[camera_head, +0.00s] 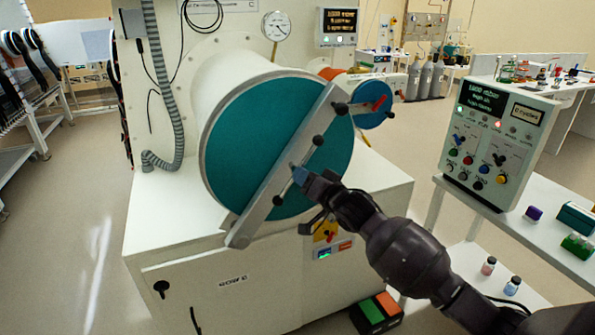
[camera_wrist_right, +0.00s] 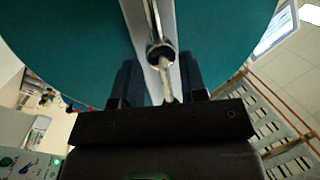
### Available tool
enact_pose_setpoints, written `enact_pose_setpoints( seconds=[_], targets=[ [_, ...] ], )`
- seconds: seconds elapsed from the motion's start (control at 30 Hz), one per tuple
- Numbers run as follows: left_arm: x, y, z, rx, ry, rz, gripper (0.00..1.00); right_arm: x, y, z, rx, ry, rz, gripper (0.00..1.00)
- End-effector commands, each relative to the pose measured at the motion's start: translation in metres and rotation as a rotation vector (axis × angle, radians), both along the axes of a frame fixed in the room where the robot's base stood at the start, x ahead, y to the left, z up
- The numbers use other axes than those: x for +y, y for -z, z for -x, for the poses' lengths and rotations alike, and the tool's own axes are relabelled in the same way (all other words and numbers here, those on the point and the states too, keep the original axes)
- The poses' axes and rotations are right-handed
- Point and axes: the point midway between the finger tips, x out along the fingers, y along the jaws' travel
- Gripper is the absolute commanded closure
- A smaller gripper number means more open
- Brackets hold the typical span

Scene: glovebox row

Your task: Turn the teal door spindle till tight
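The round teal door (camera_head: 250,130) closes the large white port, and a grey bar (camera_head: 265,195) crosses it diagonally. The door spindle (camera_head: 297,170) sits mid-bar, with a thin cross handle ending in dark knobs (camera_head: 318,140). My right gripper (camera_head: 303,176) is at the spindle, pointing at the door. In the right wrist view its two dark fingers (camera_wrist_right: 160,80) stand apart, with the metal spindle handle (camera_wrist_right: 160,50) running between them and the teal door (camera_wrist_right: 80,45) behind. I see a gap beside the handle; contact is unclear. My left gripper is not in view.
A control box (camera_head: 498,140) stands on a white side table at right. A ribbed hose (camera_head: 165,90) hangs at left. A green-and-red pedal (camera_head: 376,312) lies on the floor.

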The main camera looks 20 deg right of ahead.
Motion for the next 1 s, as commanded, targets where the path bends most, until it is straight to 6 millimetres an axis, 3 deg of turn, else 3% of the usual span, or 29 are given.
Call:
enact_pose_setpoints(
  seconds=[0.3, 0.7, 0.93, 1.0],
  targets=[
    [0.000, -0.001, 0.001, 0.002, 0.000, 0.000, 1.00, 0.008, 0.000, -0.035, 0.001, -0.001, 0.001, 0.61],
    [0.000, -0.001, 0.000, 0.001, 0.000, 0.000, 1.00, 0.009, 0.000, -0.039, 0.001, -0.001, 0.001, 0.61],
    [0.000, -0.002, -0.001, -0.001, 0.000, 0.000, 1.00, 0.009, 0.000, -0.039, 0.001, -0.001, 0.001, 0.96],
    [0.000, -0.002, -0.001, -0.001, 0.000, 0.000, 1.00, 0.009, 0.000, -0.039, 0.001, -0.001, 0.001, 1.00]
  ],
)
